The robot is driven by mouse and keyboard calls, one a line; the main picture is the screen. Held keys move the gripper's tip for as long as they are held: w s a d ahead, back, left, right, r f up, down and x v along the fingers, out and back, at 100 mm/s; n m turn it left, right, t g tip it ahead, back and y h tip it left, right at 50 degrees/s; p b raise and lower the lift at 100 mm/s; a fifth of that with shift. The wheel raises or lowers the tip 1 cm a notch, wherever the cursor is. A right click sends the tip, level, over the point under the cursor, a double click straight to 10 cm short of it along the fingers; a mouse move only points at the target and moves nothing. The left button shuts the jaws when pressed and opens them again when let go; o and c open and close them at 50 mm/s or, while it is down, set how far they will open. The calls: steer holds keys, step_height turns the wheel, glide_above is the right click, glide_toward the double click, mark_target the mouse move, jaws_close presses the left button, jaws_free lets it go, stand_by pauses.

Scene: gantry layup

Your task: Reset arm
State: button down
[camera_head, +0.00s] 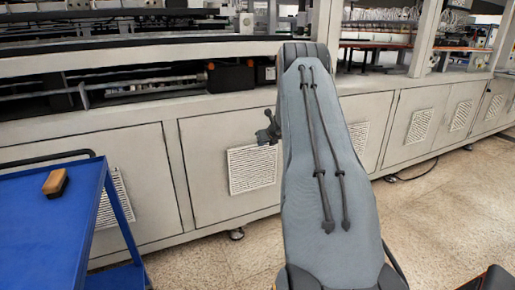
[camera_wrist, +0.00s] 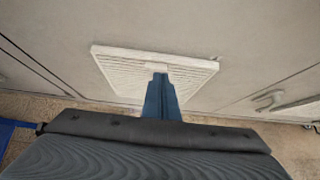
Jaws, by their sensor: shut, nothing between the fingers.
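My gripper (camera_wrist: 160,76) shows in the wrist view with its blue fingers together and nothing between them. It points toward a white louvred vent (camera_wrist: 120,72) on a pale cabinet panel, and its tips overlap the vent's middle in the picture. I cannot tell the gap between tips and vent. In the head view my grey arm rises in the middle, in front of the long machine, and hides most of the gripper. A small dark part sticks out at the arm's left side.
A blue cart (camera_head: 50,225) stands at the left with a brown and black brush-like block (camera_head: 55,182) on top. The long pale machine (camera_head: 130,150) runs across the back, with vented cabinet doors. Speckled floor (camera_head: 440,220) is open at the right; a dark cable lies near the machine's foot.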

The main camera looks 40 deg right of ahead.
step_height(320, 180, up, 6)
steer(key=s+a, duration=0.1)
steer(key=shift+a+r+p, duration=0.15)
steer(key=shift+a+p, duration=0.05)
steer(key=shift+p, duration=0.1)
steer(key=s+a+r+n+g+y+p, duration=0.1)
steer(key=a+r+n, duration=0.1)
steer(key=a+n, duration=0.5)
steer(key=s+a+r+n+g+y+p, duration=0.1)
steer(key=s+a+r+n+y, duration=0.1)
steer(key=a, duration=0.9)
steer(key=s+a+r+n+g+y+p, duration=0.1)
steer(key=s+a+r+n, duration=0.1)
steer(key=s+a+n, duration=0.55)
steer(key=s+a+r+n+g+p, duration=0.15)
steer(key=s+a+n, duration=0.25)
steer(key=a, duration=0.7)
steer(key=s+a+r+n+g+p, duration=0.1)
steer(key=s+a+n, duration=0.3)
steer(key=s, duration=0.6)
steer(key=s+a+r+n+g+h+p, duration=0.1)
steer(key=s+a+n+g+p, duration=0.1)
steer(key=s+a+n, duration=0.3)
steer(key=s+a+r+n+g+p, duration=0.1)
steer(key=s+a+n, duration=0.3)
steer(key=s+n, duration=0.5)
steer(key=s+g, duration=0.1)
steer(key=s, duration=0.5)
steer(key=shift+a+p, duration=0.35)
